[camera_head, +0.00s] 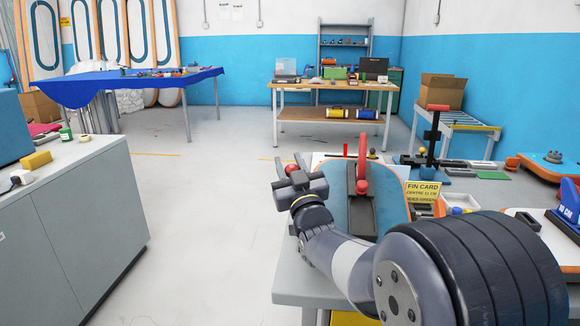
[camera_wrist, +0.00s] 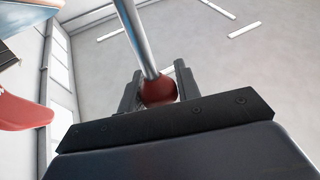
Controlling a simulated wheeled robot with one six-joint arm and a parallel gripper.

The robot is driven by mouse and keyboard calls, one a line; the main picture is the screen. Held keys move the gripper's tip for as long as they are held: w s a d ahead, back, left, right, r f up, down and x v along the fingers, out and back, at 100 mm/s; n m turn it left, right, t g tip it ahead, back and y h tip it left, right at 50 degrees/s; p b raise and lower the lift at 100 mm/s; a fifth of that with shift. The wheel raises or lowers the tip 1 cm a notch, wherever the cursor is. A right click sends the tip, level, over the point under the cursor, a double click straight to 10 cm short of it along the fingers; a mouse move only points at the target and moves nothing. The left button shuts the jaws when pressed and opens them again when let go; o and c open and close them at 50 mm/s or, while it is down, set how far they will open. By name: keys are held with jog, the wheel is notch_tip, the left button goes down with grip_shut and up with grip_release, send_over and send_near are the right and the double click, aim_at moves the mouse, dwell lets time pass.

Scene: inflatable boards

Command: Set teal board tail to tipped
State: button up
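My gripper (camera_head: 291,176) is at the board's left side. In the wrist view, a red ball knob (camera_wrist: 158,91) on a metal rod (camera_wrist: 137,38) fills the space between my fingers, which appear to touch it on both sides. The knob also shows in the head view (camera_head: 291,169). My arm hides the board's near end and the rod's base.
A yellow "FIN CARD" sign (camera_head: 422,192) and a red-topped black post (camera_head: 434,135) stand right of the board. A blue fin block (camera_head: 567,205) is at far right. A grey cabinet (camera_head: 75,225) stands left, with clear floor between.

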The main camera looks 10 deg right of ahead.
jog(key=o, duration=0.4)
jog(key=shift+s+f, duration=0.1)
jog(key=shift+s, duration=0.05)
jog(key=b+v, duration=0.1)
jog(key=v, duration=0.9)
jog(key=shift+s, duration=0.3)
jog(key=shift+f, duration=0.1)
jog(key=p+x, duration=0.1)
jog(key=x, duration=1)
jog(key=shift+s+f, duration=0.1)
jog(key=shift+f, duration=0.05)
